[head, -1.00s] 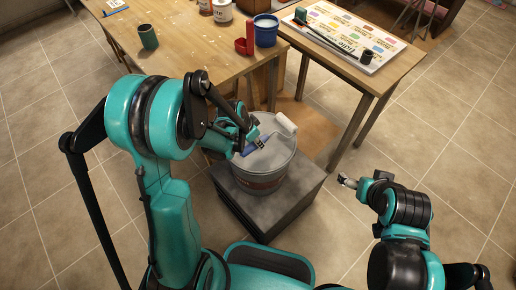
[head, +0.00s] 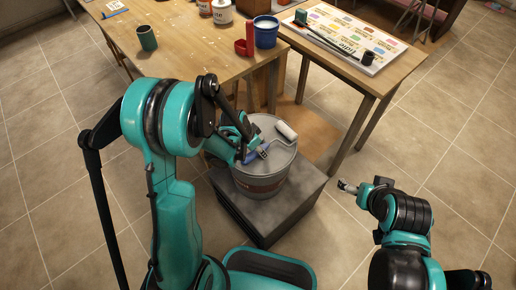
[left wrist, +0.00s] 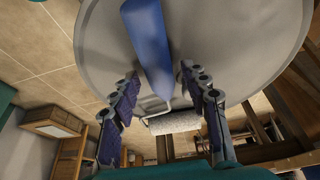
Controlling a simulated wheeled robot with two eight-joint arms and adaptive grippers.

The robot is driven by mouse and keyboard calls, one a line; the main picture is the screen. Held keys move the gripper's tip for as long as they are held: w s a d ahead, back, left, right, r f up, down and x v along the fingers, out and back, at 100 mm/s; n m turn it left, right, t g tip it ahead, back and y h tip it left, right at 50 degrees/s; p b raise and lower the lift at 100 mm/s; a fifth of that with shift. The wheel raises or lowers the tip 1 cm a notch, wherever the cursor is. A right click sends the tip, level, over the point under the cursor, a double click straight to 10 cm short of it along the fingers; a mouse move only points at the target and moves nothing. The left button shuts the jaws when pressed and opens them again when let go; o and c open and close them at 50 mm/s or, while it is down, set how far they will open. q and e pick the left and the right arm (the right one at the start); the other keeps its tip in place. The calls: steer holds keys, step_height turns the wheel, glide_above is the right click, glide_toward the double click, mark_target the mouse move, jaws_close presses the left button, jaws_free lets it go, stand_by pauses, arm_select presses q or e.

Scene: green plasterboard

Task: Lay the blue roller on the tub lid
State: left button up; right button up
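The blue roller has a blue handle (left wrist: 147,45) and a pale sleeve (head: 286,131). It lies on the grey round tub lid (head: 268,125), with the sleeve near the lid's right edge. The lid also shows in the left wrist view (left wrist: 230,45). My left gripper (head: 257,153) is low over the lid at the handle. In the left wrist view its fingers (left wrist: 156,76) are apart on either side of the handle, with a gap visible at the left finger. My right gripper (head: 346,185) is away to the right over the floor; its finger opening is too small to tell.
The tub stands on a dark grey block (head: 275,215). A wooden table (head: 190,55) behind holds a dark green cup (head: 147,38), a blue pot (head: 266,32) and a red item (head: 246,43). A side table at right carries a colour chart (head: 345,35). Floor at right is clear.

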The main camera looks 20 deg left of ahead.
arm_select(q)
steer(key=shift+r, duration=0.2)
steer(key=s+a+r+n+t+y+p, duration=0.1)
steer(key=s+r+n+t+p, duration=0.1)
steer(key=s+r, duration=0.6)
steer(key=s+a+r+n+t+y+p, duration=0.1)
steer(key=s+a+r+n+p, duration=0.1)
steer(key=s+r+n, duration=0.3)
steer(key=shift+s+r+t+p, duration=0.5)
steer(key=shift+s+r, duration=1.65)
steer(key=shift+r, duration=3.6)
